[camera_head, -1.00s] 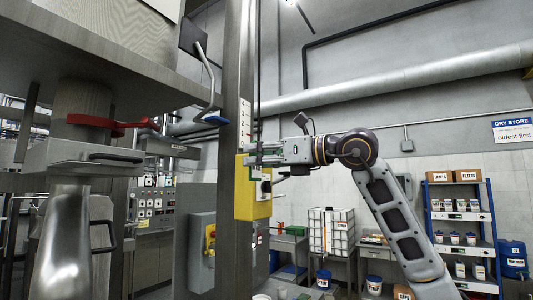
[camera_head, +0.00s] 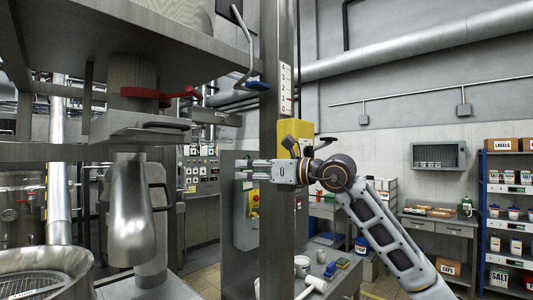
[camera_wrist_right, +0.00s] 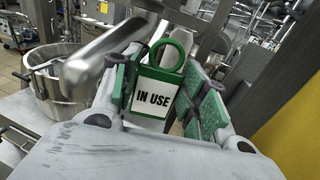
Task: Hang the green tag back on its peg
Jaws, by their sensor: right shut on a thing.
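The green tag (camera_wrist_right: 172,62) shows in the right wrist view, with a white face reading "IN USE" and a green loop on top. It sits between the green-padded fingers of my right gripper, which is shut on it. In the head view my right gripper (camera_head: 252,170) points left, in front of the grey column. The tag is too small there to make out clearly. I cannot make out a peg in either current view. My left gripper is out of view.
A yellow box (camera_head: 304,130) is on the column, behind my right arm; yellow also fills the wrist view's right side (camera_wrist_right: 295,130). A steel vessel (camera_head: 75,268) and outlet pipe with red handle (camera_head: 158,95) stand at left. A grey switch box (camera_head: 246,220) is below the gripper.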

